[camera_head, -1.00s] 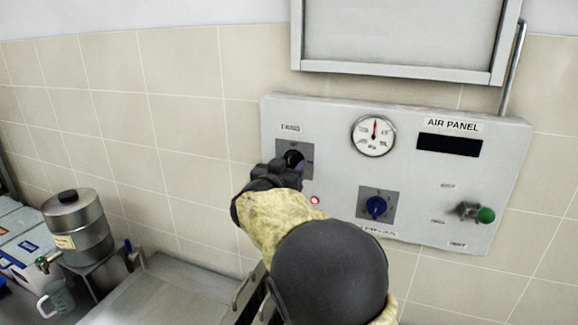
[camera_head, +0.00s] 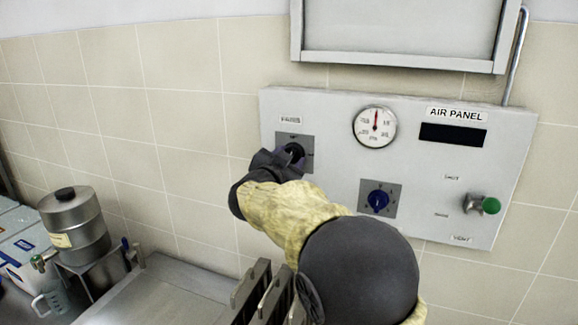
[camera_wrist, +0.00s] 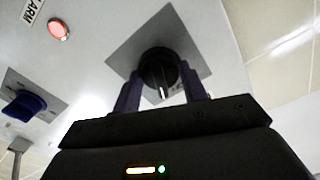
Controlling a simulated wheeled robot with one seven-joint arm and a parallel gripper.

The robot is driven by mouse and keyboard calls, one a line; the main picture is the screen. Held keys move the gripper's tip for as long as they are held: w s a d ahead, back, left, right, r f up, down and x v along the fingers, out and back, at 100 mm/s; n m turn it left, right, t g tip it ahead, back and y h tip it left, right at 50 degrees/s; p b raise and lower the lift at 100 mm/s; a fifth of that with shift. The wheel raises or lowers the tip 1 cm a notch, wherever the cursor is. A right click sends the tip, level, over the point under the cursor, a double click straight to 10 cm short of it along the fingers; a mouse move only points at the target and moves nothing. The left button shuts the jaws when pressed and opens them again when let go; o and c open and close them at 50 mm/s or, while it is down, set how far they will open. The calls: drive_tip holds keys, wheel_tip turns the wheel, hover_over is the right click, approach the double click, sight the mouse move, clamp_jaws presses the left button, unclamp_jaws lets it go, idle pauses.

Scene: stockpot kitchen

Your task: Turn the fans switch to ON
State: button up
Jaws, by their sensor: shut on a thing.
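The fans switch (camera_head: 296,151) is a black rotary knob on a grey square plate at the upper left of the air panel (camera_head: 330,125). The label above it is small and blurred. My gripper (camera_head: 283,158) is at the knob and hides part of it and its plate in the head view. In the wrist view my two dark fingers (camera_wrist: 161,95) stand on either side of the black knob (camera_wrist: 158,68), shut on it. A pale pointer line shows on the knob. The plate's position markings are mostly hidden or too small to read.
A blue knob (camera_head: 378,201), a gauge (camera_head: 375,127), a dark display (camera_head: 452,134) and a green-tipped lever (camera_head: 490,205) share the panel. A red alarm light (camera_wrist: 58,29) shows in the wrist view. A steel urn (camera_head: 75,228) stands at left.

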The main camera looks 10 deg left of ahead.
drive_tip(key=m+b, duration=0.1)
drive_tip(key=m, duration=0.1)
drive_tip(key=m+b, duration=0.4)
drive_tip(key=shift+f+m, duration=0.25)
drive_tip(key=shift+m, duration=0.05)
drive_tip(key=m+b, duration=0.3)
drive_tip(key=m, duration=0.1)
drive_tip(key=shift+r+m+b, duration=0.15)
drive_tip(key=shift+m+b, duration=0.75)
drive_tip(key=shift+m, duration=0.4)
drive_tip(key=o, duration=1)
drive_tip(key=shift+c, duration=0.2)
drive_tip(key=shift+s, duration=0.1)
drive_tip(key=s+a+b, duration=0.2)
drive_tip(key=s+b, duration=0.3)
drive_tip(key=s, duration=1.2)
drive_tip(key=shift+a, duration=0.2)
